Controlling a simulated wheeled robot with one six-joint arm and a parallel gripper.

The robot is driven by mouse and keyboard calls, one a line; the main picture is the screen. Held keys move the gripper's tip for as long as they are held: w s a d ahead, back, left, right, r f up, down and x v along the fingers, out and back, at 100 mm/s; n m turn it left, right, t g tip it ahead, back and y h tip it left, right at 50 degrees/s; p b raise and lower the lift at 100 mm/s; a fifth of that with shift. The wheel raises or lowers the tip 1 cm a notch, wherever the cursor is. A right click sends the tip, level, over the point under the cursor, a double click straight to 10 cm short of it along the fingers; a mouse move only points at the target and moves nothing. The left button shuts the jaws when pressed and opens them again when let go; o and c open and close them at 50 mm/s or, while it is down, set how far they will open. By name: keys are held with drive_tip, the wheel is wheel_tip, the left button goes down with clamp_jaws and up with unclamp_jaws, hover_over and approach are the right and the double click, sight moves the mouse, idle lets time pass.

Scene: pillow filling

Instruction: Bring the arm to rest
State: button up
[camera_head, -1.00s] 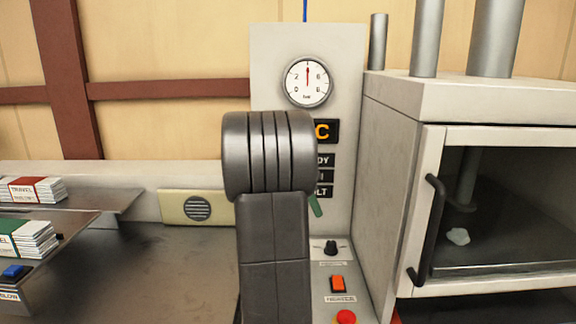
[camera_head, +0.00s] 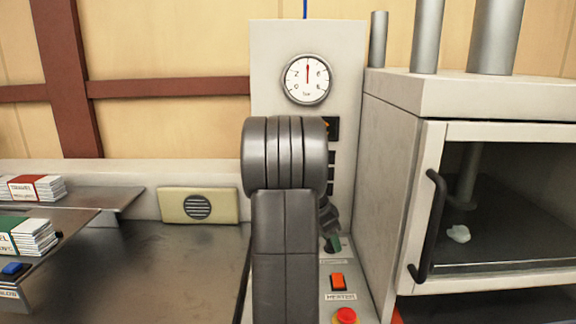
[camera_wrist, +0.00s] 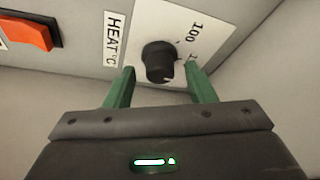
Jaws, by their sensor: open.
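My gripper (camera_wrist: 160,80) shows in the wrist view with its two green fingers apart and nothing between them. A black round knob (camera_wrist: 159,62) on a white dial plate marked 100 lies just beyond the fingertips, between them in the picture. I cannot tell whether a finger touches it. In the head view my dark arm stands in front of the control panel (camera_head: 262,70), and one green finger (camera_head: 333,243) shows low beside it. The knob is hidden there behind the gripper.
An orange rocker switch (camera_head: 338,281) and a red button (camera_head: 346,315) sit below the knob. A cabinet with a glass door and black handle (camera_head: 428,225) stands close at the right. Label stacks (camera_head: 36,188) lie on a shelf at the left. The grey bench top (camera_head: 170,270) is clear.

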drive_tip(key=n+p, duration=0.1)
drive_tip(key=n+t+p, duration=0.1)
drive_tip(key=n, duration=0.1)
drive_tip(key=n+y+p, duration=0.1)
drive_tip(key=shift+s+d+r+n+p, duration=0.15)
drive_tip(key=shift+r+n+p, duration=0.1)
drive_tip(key=shift+n+p, duration=0.15)
drive_tip(key=n+t+y+p, duration=0.1)
drive_tip(key=n+p, duration=0.2)
drive_tip(key=p, duration=0.2)
drive_tip(key=shift+n+p, duration=0.35)
drive_tip(key=shift+n, duration=0.05)
drive_tip(key=shift+s+r, duration=0.1)
drive_tip(key=shift+r, duration=0.05)
drive_tip(key=v, duration=0.6)
drive_tip(key=shift+s, duration=0.15)
